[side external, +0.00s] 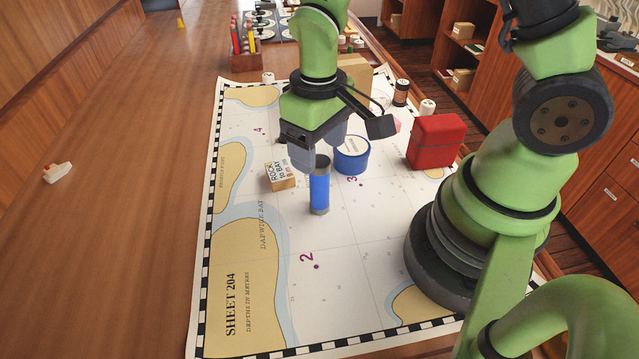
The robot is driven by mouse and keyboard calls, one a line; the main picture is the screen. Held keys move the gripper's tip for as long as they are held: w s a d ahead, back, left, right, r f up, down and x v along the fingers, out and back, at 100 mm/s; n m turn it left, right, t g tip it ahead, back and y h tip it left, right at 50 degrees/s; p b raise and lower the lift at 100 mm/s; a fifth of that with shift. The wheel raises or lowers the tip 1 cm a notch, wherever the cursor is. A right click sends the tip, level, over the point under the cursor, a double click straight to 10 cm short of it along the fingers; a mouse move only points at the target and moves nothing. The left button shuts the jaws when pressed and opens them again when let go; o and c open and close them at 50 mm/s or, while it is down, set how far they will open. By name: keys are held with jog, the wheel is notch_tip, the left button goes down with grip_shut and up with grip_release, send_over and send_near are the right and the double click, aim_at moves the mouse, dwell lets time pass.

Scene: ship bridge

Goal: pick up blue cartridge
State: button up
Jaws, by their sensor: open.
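The blue cartridge (319,190) stands upright on the chart (345,285), a blue cylinder with grey metal ends. My gripper (316,158) is above it, pointing down, with its grey fingers near the cartridge's top. The fingers are open. I cannot tell from this one view whether they straddle the cartridge top or sit just behind or above it. The cartridge's upper end is close to the fingers, and its lower body is in plain view.
A small lettered box (280,176) stands just left of the cartridge, and a round blue tin (352,156) stands behind right. A red case (436,141) is farther right. A wooden pen holder (245,60) stands at the back. The chart's front is clear.

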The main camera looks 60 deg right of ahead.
aim_at(319, 161)
jog(key=f, duration=0.4)
jog(key=shift+s+a+f, duration=0.2)
jog(key=shift+f, duration=0.2)
jog(key=shift+c, duration=0.5)
jog(key=c, duration=1)
